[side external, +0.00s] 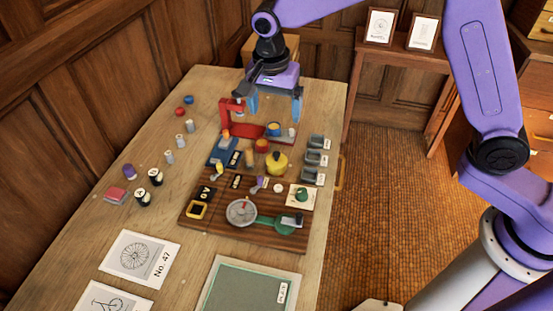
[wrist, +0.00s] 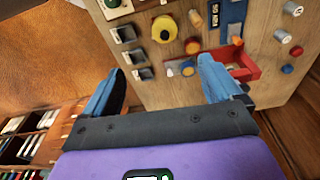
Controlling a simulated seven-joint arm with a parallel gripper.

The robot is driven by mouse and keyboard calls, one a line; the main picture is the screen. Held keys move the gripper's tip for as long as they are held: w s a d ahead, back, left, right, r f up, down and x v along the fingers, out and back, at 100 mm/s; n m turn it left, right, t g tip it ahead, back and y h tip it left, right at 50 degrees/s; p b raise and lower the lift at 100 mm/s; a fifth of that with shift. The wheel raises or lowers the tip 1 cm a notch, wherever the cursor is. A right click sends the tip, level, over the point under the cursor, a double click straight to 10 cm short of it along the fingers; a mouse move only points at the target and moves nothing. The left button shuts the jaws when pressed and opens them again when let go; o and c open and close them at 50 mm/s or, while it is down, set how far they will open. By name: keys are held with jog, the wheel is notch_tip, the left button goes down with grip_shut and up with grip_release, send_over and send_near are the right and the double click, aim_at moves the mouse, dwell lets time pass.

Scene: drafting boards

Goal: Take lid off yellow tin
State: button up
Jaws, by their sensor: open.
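In the wrist view, my gripper (wrist: 162,70) shows both fingertips. The seam of the lid is too small to make out.
A red stand (side external: 232,112) is near my gripper. Small grey bins (side external: 316,158) line the tin's right side. Orange pieces (side external: 262,145) and a blue tray (side external: 220,152) are to its left. Loose cylinders (side external: 181,142) stand on the table's left. The near left tabletop holds printed cards (side external: 143,258).

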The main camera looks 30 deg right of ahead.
jog(key=w+m, duration=0.1)
send_over(276, 154)
jog(key=f, duration=1.2)
jog(key=shift+s+a+f, duration=0.1)
jog(key=shift+a+f, duration=0.25)
jog(key=shift+a, duration=0.05)
jog(key=shift+d+f, duration=0.25)
jog(key=shift+f, duration=1.1)
jog(key=shift+d+f, duration=0.2)
jog(key=shift+f, duration=1.1)
jog(key=c, duration=1.1)
